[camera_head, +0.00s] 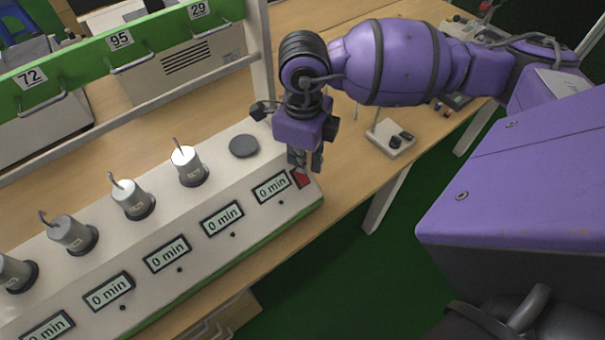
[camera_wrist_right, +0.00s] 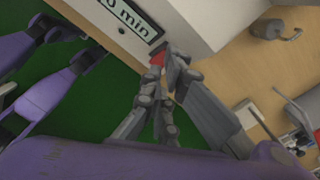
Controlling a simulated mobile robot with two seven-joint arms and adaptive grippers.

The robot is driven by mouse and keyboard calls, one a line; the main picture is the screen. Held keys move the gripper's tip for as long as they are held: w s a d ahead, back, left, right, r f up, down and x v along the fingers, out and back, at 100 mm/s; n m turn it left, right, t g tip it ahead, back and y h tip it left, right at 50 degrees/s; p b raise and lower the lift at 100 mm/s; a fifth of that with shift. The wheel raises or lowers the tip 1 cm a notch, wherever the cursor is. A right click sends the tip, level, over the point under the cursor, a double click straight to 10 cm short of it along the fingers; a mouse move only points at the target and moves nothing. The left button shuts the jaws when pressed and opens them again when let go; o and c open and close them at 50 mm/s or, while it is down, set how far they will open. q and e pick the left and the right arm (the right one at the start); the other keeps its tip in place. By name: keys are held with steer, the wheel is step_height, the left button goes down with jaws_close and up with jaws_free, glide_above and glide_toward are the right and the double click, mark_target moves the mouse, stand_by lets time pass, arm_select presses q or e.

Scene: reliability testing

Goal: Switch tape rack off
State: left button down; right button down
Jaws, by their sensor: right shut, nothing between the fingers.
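The tape rack (camera_head: 215,186) is a long pale box with a green lower edge on the wooden table. Its sloped front carries several displays reading "0 min". A red switch (camera_head: 301,178) sits at the right end of that front, beside the last display (camera_head: 272,187). My right gripper (camera_head: 305,166) is shut and empty, pointing down just above and beside the red switch. In the right wrist view the fingertips (camera_wrist_right: 170,58) lie close to the red switch (camera_wrist_right: 157,58) and partly cover it; I cannot tell whether they touch. My left gripper is not in view.
Metal weights with hooks (camera_head: 187,166) stand on top of the rack, and one round pad (camera_head: 244,146) is bare. A green numbered rail (camera_head: 110,48) runs above. A small device (camera_head: 391,138) lies on the table to the right. Green floor is below the front edge.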

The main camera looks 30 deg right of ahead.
mark_target(303, 179)
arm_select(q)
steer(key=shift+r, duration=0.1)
arm_select(e)
steer(key=shift+f, duration=0.25)
